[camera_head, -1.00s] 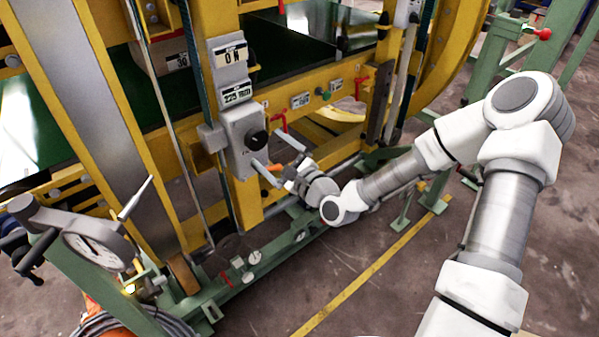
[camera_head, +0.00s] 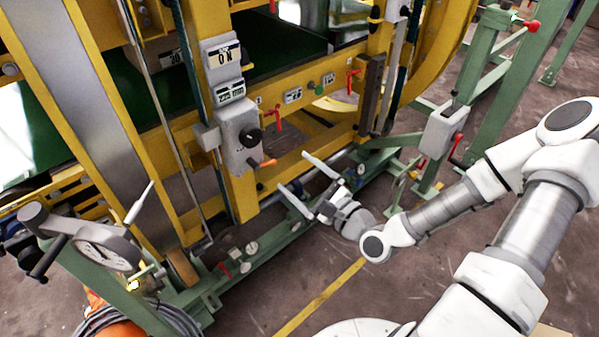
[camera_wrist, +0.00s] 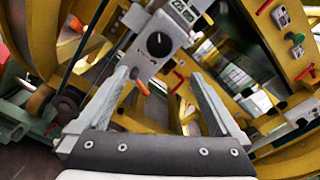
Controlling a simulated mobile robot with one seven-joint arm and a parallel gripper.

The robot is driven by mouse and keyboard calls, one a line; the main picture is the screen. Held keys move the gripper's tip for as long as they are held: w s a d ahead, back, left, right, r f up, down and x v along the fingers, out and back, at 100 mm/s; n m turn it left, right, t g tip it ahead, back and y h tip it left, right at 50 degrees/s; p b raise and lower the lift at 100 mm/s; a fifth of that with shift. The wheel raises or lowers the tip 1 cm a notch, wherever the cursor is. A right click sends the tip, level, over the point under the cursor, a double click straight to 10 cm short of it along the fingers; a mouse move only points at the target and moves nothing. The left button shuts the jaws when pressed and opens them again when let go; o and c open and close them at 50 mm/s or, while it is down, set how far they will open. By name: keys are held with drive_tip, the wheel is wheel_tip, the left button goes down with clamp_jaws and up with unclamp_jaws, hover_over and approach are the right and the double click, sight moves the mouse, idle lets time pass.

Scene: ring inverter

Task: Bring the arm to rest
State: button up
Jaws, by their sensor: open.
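My gripper (camera_head: 308,176) is open and empty in the head view. Its two fingers point up and left towards the yellow machine frame. It stands apart from the grey control box (camera_head: 238,138), to the right of and below it. The box has a black knob and an orange-tipped handle (camera_head: 262,163). In the wrist view my gripper (camera_wrist: 163,95) shows both fingers spread wide with nothing between them. The control box (camera_wrist: 158,44) with its black knob is beyond the fingertips, and the orange handle (camera_wrist: 142,87) shows between the fingers.
A grey box with a red lever (camera_head: 440,132) stands on a green frame near my arm. A dial gauge (camera_head: 105,250) is at lower left. A green base beam (camera_head: 240,262) runs below the machine. The floor right of the yellow line (camera_head: 335,287) is partly clear.

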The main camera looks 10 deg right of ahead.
idle(0.4)
drive_tip(key=s+d+f+n+g+h, duration=0.1)
drive_tip(key=d+f+n+g+h, duration=0.25)
drive_tip(key=f+n+g, duration=0.35)
drive_tip(key=s+d+r+n+h, duration=0.1)
drive_tip(key=d+r+n+h, duration=0.45)
drive_tip(key=d+n, duration=0.2)
drive_tip(key=s+d+r+n+g+h, duration=0.1)
drive_tip(key=s+r, duration=0.2)
drive_tip(key=r, duration=0.3)
drive_tip(key=s+d+r+n+h, duration=0.1)
drive_tip(key=s+r+h, duration=0.15)
drive_tip(key=r, duration=0.35)
drive_tip(key=s+a+r+n+y, duration=0.1)
drive_tip(key=s+a+r+n, duration=0.1)
drive_tip(key=s, duration=0.4)
drive_tip(key=s+a+r+n+g+y, duration=0.1)
drive_tip(key=s+a+r+n, duration=0.2)
drive_tip(key=s+r, duration=0.2)
drive_tip(key=shift+s+a+r, duration=0.15)
drive_tip(key=shift+s+a, duration=0.25)
drive_tip(key=shift+s, duration=0.2)
